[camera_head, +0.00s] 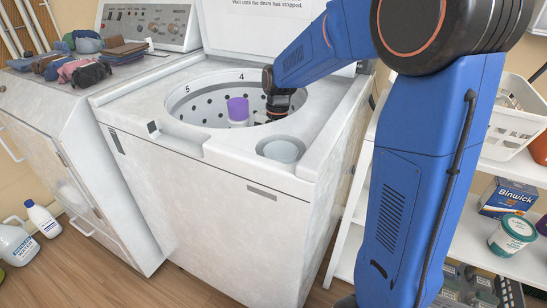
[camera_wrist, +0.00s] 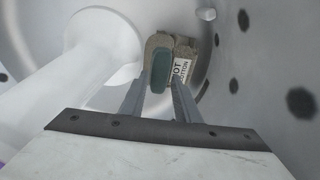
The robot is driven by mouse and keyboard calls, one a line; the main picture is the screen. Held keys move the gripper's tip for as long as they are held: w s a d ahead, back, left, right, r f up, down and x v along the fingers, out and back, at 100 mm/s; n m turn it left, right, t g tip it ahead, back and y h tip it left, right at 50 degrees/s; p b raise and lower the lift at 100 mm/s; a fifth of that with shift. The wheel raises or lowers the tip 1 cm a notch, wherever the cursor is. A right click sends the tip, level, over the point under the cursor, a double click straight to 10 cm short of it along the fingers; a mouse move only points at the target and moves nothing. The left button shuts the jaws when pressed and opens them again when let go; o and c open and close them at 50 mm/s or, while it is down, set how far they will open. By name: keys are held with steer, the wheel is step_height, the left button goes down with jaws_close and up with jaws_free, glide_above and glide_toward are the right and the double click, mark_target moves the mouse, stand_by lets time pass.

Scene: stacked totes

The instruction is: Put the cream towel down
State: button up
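My gripper (camera_wrist: 163,95) reaches down into the washer drum in the wrist view. Its two grey fingers stand a little apart. A tan, cream-brown folded cloth bundle (camera_wrist: 158,41) shows at the fingertips, with a white printed tag on its right and a teal patch in front. I cannot tell whether the fingers press on it or it lies beyond them. No other cream towel is plain to see. In the head view my arm goes into the washer opening, and the fingertips are hidden inside the drum.
The drum wall (camera_wrist: 225,60) with dark holes is close on the right. A white agitator with a purple cap (camera_head: 238,109) stands in the drum. Several folded clothes (camera_head: 85,52) lie on the left machine. A shelf with a white basket (camera_head: 513,125) stands at right.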

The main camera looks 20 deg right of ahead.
step_height(320, 180, up, 13)
steer(key=w+d, duration=0.1)
steer(key=shift+w+d, duration=0.15)
stand_by(0.8)
